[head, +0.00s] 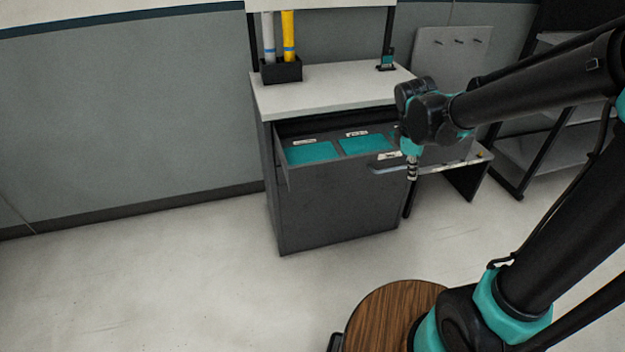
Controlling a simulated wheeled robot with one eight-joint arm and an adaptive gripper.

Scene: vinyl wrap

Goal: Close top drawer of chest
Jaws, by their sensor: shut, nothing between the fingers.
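The dark grey chest (338,215) stands against the wall under a white top. Its top drawer (283,170) is pulled partly open, and teal sections with small white labels show inside. My gripper (412,178) points down at the drawer's right front corner and is shut and empty. It overlaps the right end of the drawer's front edge in the picture; I cannot tell whether it touches. My wrist hides the right end of the drawer's interior.
On the white top (330,88) stand a black holder (281,71) with white and yellow rolls and a small dark device (387,60). A low grey bench (465,160) and shelves (560,150) are at right. The floor (170,270) at front left is clear.

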